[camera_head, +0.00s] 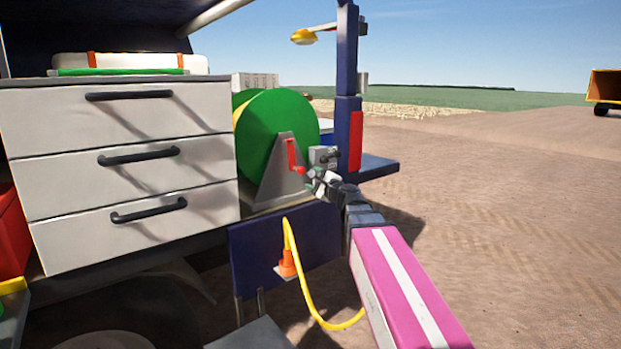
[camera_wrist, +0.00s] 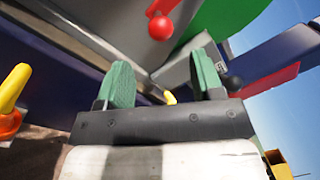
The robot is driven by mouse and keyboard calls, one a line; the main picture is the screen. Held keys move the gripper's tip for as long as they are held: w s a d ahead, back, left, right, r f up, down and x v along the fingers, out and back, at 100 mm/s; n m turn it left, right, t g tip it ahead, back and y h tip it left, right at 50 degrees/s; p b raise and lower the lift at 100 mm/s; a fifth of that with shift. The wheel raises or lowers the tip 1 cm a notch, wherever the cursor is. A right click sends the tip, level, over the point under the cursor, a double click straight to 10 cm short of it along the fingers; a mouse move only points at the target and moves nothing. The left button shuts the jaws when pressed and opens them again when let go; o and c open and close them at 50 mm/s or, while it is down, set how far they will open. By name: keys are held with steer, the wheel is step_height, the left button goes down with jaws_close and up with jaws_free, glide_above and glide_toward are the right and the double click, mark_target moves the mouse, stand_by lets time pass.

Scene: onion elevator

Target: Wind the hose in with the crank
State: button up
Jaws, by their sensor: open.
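The red crank (camera_head: 292,155) sits on the side of the green hose reel (camera_head: 270,118), at its grey stand (camera_head: 275,185). Its round red knob (camera_wrist: 160,27) shows at the top of the wrist view, beyond and above my fingertips. My gripper (camera_head: 314,177) is open and empty, just right of and slightly below the knob in the head view. In the wrist view my green-padded fingers (camera_wrist: 163,80) stand apart with nothing between them. The yellow hose (camera_head: 300,272) hangs over the dark panel and runs down to the ground.
A grey box with a lever (camera_head: 323,156) stands right beside the reel, close to my gripper. A blue post (camera_head: 347,100) with a red panel (camera_head: 356,141) rises right of it. A drawer cabinet (camera_head: 125,160) stands left. Open ground lies right.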

mark_target(297, 170)
steer(key=w+a+n+g+y, duration=0.1)
steer(key=w+a+n, duration=0.1)
steer(key=n, duration=0.6)
steer(key=w+a+n+g+y, duration=0.1)
steer(key=w+n, duration=0.3)
steer(key=n, duration=0.5)
steer(key=w+a+r+n+g, duration=0.1)
steer(key=w+a+n, duration=0.2)
steer(key=n, duration=0.5)
steer(key=shift+r+g+y, duration=0.1)
steer(key=shift+g+y, duration=0.3)
jaws_close()
steer(key=shift+s+a, duration=0.1)
steer(key=shift+a, duration=0.1)
